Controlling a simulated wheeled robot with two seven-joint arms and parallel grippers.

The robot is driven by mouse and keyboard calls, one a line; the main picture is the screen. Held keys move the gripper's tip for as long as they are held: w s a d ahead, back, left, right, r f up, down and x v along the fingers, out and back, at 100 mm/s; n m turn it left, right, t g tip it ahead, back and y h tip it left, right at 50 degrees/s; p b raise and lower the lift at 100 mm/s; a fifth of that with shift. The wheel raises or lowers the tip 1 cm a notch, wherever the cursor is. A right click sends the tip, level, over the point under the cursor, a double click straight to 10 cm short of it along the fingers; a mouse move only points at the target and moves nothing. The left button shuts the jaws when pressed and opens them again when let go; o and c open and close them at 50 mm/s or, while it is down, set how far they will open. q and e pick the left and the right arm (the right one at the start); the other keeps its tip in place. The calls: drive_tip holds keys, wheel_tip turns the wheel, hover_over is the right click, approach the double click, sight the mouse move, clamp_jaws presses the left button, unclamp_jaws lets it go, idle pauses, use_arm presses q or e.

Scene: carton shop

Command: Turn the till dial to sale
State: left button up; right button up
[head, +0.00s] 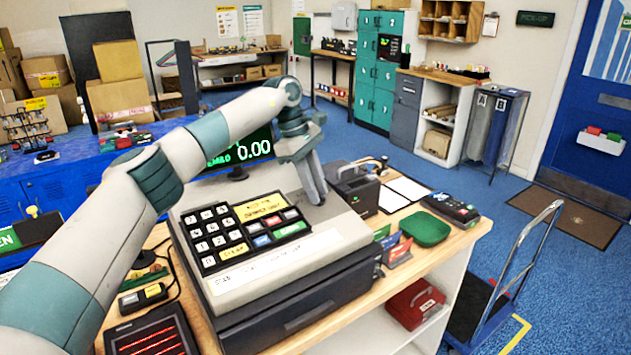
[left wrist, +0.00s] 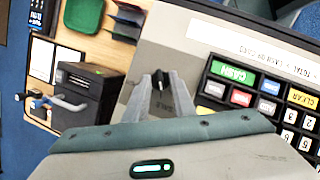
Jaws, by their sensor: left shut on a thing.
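The till (head: 322,245) is a light grey machine on the counter, with a black keypad (head: 219,262) and a green-lit display (head: 258,148) reading 0.00. My left gripper (head: 317,198) reaches down onto the top of the till, right of the keypad. In the left wrist view its two fingers close on the small black till dial (left wrist: 157,82). Lettering that seems to read SALE lies beside the dial. The dial is hidden by the gripper in the head view, and I cannot tell which mark it points to. My right gripper is out of view.
A black printer (head: 355,190), a card terminal (head: 451,208) and a green tray (head: 426,229) stand right of the till. A scanner (head: 142,298) lies at the left. A hand truck (head: 515,270) stands beyond the counter's right end.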

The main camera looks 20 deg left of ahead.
use_arm(q)
drive_tip(key=shift+w+r+m+g+p, duration=0.1)
drive_tip(key=shift+m+g+p, duration=0.2)
drive_tip(key=shift+m, duration=0.3)
drive_tip(key=o, duration=0.7)
drive_tip(key=shift+r, duration=0.1)
